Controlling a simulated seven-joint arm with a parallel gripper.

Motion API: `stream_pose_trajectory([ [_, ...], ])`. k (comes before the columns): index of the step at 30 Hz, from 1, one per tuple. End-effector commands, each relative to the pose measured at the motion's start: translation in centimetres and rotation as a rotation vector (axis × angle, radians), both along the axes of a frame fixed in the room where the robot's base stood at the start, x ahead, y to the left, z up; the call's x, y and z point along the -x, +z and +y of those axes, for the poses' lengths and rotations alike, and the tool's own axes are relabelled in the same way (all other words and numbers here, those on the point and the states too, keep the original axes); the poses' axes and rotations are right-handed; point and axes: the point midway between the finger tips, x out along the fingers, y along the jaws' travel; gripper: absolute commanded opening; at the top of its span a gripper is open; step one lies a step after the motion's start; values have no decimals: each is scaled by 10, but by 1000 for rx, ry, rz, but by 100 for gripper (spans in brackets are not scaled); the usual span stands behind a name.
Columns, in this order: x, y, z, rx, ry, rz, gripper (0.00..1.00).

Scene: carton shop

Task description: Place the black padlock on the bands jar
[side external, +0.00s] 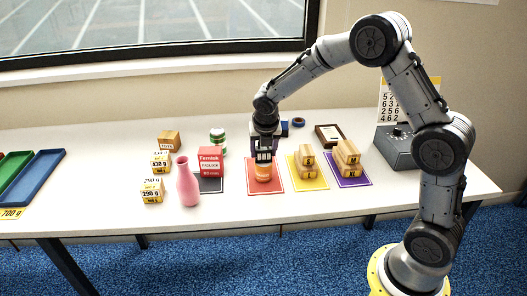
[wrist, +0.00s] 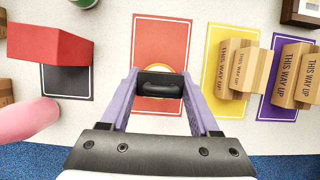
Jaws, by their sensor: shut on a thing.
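The black padlock (wrist: 160,88) is between the two purple fingers of my gripper (wrist: 160,92), which is shut on it. In the side external view my gripper (side external: 264,157) points down directly above the orange jar (side external: 263,173), which I take as the bands jar. The jar stands upright on the red mat (side external: 279,186); the red mat also shows in the wrist view (wrist: 162,35). In the wrist view only a thin yellowish edge of the jar (wrist: 157,68) shows around the padlock. I cannot tell whether the padlock touches the jar's top.
Left of the jar are a red carton (side external: 210,160) on a black mat and a pink vase (side external: 188,183). Wooden blocks stand on the yellow mat (side external: 320,183) and purple mat (side external: 352,183) to the right. A green-lidded jar (side external: 217,136) stands behind.

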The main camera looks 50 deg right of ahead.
Motion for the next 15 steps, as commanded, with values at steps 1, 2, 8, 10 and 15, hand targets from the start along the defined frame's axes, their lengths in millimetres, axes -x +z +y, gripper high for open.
stream_pose_trajectory([
  [1,-1,-2,0,0,1,-4,0],
  [2,-1,-2,0,-1,1,-5,0],
  [8,-1,-2,0,0,1,-6,0],
  [10,-1,-3,0,0,1,-4,0],
  [15,0,-6,0,0,0,-1,78],
])
